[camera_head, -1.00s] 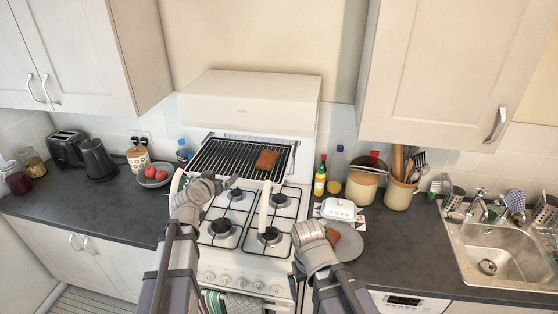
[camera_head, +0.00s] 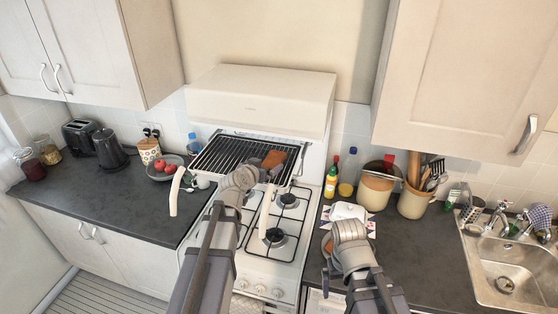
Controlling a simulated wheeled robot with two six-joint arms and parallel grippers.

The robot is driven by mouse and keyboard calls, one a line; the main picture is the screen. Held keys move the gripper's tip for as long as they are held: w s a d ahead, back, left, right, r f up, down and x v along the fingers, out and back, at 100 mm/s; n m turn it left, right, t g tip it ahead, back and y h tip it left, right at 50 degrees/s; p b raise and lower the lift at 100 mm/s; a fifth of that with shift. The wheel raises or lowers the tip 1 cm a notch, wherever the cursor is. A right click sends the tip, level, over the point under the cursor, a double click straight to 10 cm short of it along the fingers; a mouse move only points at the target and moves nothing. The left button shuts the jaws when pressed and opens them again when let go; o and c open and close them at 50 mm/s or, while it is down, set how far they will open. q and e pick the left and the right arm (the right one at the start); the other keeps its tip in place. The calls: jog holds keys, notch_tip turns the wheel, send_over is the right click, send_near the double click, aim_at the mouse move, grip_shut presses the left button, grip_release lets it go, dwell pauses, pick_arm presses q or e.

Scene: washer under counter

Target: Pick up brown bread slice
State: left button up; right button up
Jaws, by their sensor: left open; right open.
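A brown bread slice (camera_head: 273,159) lies on the right part of the black grill rack (camera_head: 225,155) above the stove. My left gripper (camera_head: 268,174) is just in front of and below this slice, near the rack's front edge; it is open, and its fingers are small and partly hidden by the wrist. A second brown slice (camera_head: 327,243) is partly visible on a plate on the counter right of the stove. My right gripper (camera_head: 349,231) is over that plate, open, and covers much of it; its fingertips are hard to make out.
A white butter dish (camera_head: 346,211), bottles (camera_head: 331,182) and crocks (camera_head: 376,187) stand right of the stove. A fruit plate (camera_head: 166,168) and kettle (camera_head: 108,150) are on the left counter. Wall cupboards (camera_head: 455,75) hang above.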

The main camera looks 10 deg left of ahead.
aim_at(273, 160)
pick_arm(q)
jog(key=shift+w+f, duration=0.25)
jog(key=shift+w, duration=0.2)
jog(key=shift+b+x, duration=0.5)
jog(key=shift+x, duration=0.35)
jog(key=shift+w+f+b, duration=0.2)
jog(key=shift+w+b, duration=0.1)
jog(key=shift+w, duration=0.05)
jog(key=b+x, duration=0.1)
jog(key=x, duration=0.3)
jog(key=shift+w+a+f+b, duration=0.15)
jog(key=shift+w+f+b, duration=0.05)
jog(key=shift+b, duration=0.15)
jog(key=shift+s+r, duration=0.15)
jog(key=shift+c, duration=0.4)
jog(key=c, duration=1.1)
jog(key=shift+c, duration=0.2)
